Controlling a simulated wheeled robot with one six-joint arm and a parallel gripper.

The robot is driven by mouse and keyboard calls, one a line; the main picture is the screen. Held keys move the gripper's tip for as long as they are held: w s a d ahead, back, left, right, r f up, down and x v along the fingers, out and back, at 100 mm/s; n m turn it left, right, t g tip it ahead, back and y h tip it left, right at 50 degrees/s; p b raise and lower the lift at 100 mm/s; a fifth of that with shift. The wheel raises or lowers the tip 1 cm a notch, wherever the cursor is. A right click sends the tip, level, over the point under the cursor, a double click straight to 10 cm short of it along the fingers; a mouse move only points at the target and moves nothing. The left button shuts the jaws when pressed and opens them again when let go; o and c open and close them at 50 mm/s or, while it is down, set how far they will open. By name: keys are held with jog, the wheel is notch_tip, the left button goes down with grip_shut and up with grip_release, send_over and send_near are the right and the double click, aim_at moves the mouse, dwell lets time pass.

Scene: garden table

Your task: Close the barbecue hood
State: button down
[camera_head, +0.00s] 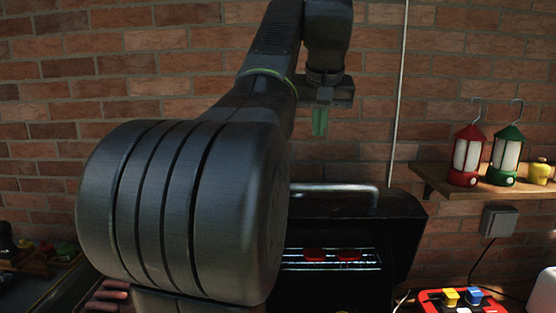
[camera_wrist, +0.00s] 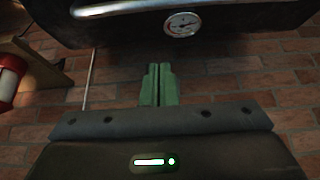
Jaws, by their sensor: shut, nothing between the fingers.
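The black barbecue hood (camera_head: 400,232) stands open against the brick wall, partly hidden behind my arm. Its metal handle (camera_head: 345,187) runs along the top edge. In the wrist view the dark hood (camera_wrist: 235,22) fills the top, with the handle (camera_wrist: 125,7) and a round thermometer (camera_wrist: 183,25). My gripper (camera_head: 320,134) is above the handle in the head view, apart from it, pointing down. Its green fingers (camera_wrist: 160,68) are shut together and hold nothing. The wire grill (camera_head: 300,266) below carries red round pieces (camera_head: 348,254).
A wooden shelf (camera_head: 440,184) on the right holds a red lantern (camera_head: 467,155), a green lantern (camera_head: 506,155) and a yellow item (camera_head: 540,171). A red tray (camera_head: 462,302) with coloured blocks sits below. A pole (camera_head: 399,90) stands along the wall.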

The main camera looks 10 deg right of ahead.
jog(key=f, duration=0.3)
jog(key=w+f, duration=0.1)
jog(key=f, duration=0.3)
jog(key=w+f, duration=0.1)
jog(key=f, duration=0.2)
jog(key=shift+w+a+f, duration=0.1)
jog(key=shift+w+f, duration=0.15)
jog(key=shift+f, duration=0.3)
jog(key=shift+s+f, duration=0.1)
